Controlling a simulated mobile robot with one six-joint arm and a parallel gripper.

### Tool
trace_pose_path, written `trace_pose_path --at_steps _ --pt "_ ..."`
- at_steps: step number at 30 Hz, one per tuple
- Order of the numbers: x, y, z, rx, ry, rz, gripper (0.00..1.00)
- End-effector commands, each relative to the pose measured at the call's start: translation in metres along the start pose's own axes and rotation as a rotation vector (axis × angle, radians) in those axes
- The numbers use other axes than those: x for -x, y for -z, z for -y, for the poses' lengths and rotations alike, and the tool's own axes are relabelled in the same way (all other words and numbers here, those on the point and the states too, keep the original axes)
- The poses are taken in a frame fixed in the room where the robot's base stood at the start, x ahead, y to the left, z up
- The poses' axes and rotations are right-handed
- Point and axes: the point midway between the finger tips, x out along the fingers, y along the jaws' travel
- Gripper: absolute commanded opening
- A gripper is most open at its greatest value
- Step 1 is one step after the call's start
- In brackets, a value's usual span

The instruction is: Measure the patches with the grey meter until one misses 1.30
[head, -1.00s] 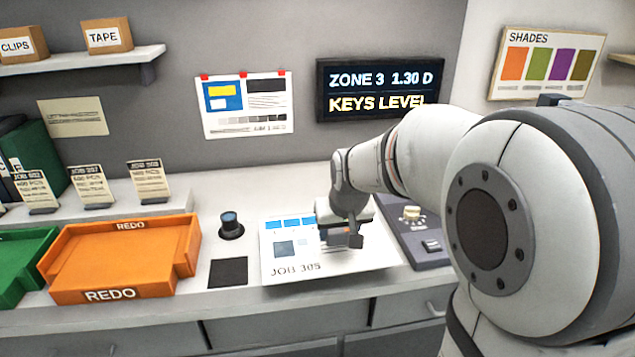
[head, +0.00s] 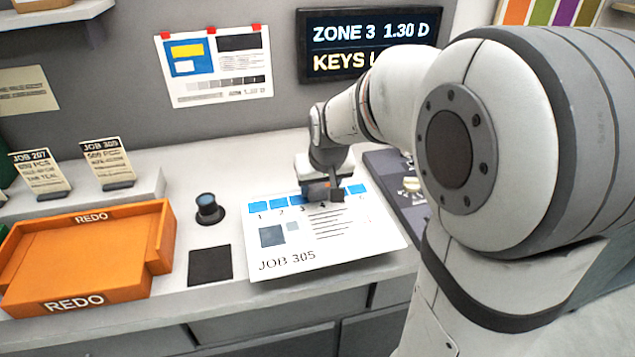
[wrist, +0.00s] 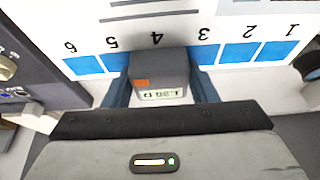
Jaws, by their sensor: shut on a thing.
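My gripper (head: 322,190) is shut on the grey meter (wrist: 160,70), a small block with an orange button and a pale display. The display's digits are upside down in the wrist view and too small to read surely. The meter sits over the patch row of the white JOB 305 sheet (head: 350,245), at number 4, and hides that patch. Blue patches 3 (wrist: 205,54) and 5 (wrist: 117,63) show on either side of it. Patches 1 (head: 257,205) and 2 (head: 280,202) lie left in the head view. I cannot tell whether the meter touches the paper.
A wall screen (head: 370,45) reads ZONE 3 1.30 D, its second line partly hidden by my arm. An orange REDO tray (head: 90,290), a dark square (head: 209,265) and a loupe-like cylinder (head: 207,208) stand left. A knobbed console (head: 385,165) is right of the sheet.

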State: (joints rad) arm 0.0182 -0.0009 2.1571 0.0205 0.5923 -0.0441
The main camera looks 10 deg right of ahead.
Motion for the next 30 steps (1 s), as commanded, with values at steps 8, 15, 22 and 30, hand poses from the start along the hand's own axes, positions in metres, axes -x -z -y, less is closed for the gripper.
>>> trace_pose_path --at_steps 8,15,22,30 --pt "0.0009 -0.0007 0.0005 0.001 0.000 -0.001 0.28" --pt "0.0015 -0.0007 0.0007 0.001 0.000 -0.001 0.28" --pt "-0.0004 -0.0014 0.0010 0.002 0.001 -0.001 0.28" --pt "-0.0035 -0.0026 0.0012 0.002 0.001 -0.001 0.28"
